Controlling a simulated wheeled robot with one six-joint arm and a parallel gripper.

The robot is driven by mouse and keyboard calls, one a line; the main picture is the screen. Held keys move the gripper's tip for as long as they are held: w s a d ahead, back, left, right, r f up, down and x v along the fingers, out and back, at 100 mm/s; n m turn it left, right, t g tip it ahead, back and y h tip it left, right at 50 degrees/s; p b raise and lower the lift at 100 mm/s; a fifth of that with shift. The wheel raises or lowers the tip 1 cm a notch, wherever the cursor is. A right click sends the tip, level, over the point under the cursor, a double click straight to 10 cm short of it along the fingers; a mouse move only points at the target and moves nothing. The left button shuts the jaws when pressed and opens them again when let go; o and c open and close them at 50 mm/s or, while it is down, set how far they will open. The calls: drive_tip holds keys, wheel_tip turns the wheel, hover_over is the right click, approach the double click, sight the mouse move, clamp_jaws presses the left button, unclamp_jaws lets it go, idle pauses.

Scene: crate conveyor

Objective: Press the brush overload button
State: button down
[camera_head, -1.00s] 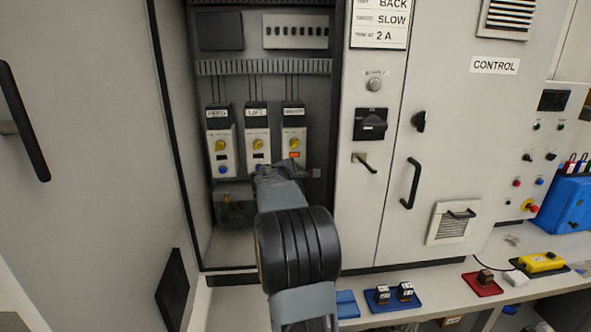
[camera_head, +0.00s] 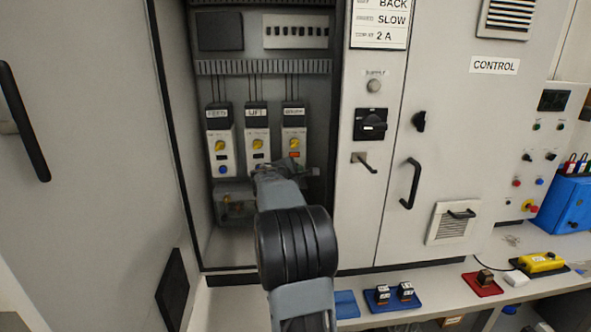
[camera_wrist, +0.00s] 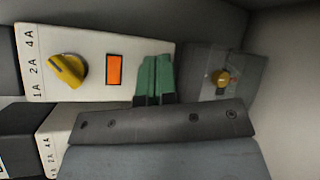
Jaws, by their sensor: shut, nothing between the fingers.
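Three overload units hang side by side in the open cabinet. The right one (camera_head: 293,130), whose label is blurred, has a yellow dial and an orange flag (camera_head: 295,154); I take it for the brush overload. In the wrist view its face shows the yellow dial (camera_wrist: 68,70), the 1A, 2A, 4A marks and the orange flag (camera_wrist: 114,69). My gripper's green fingers (camera_wrist: 155,76) are shut and empty, at the unit's end just right of the flag. No button shows on this unit; the fingers cover that spot. Contact cannot be told.
The left unit (camera_head: 219,140) shows a blue button; the middle unit (camera_head: 257,132) stands close beside the right one. A grey translucent box (camera_wrist: 222,78) with a yellow knob lies beyond the fingers. The cabinet's side wall (camera_wrist: 285,80) is close on the right.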

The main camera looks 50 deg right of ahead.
drive_tip(key=shift+w+d, duration=0.25)
drive_tip(key=shift+w, duration=0.05)
idle(0.5)
drive_tip(key=shift+s+a, duration=0.1)
idle(0.4)
drive_tip(key=shift+s+a+b, duration=0.4)
drive_tip(key=shift+s+b, duration=0.15)
drive_tip(key=shift+b, duration=0.1)
drive_tip(key=shift+s+a+b, duration=1.55)
drive_tip(key=shift+s+a, duration=0.1)
drive_tip(key=shift+s, duration=0.25)
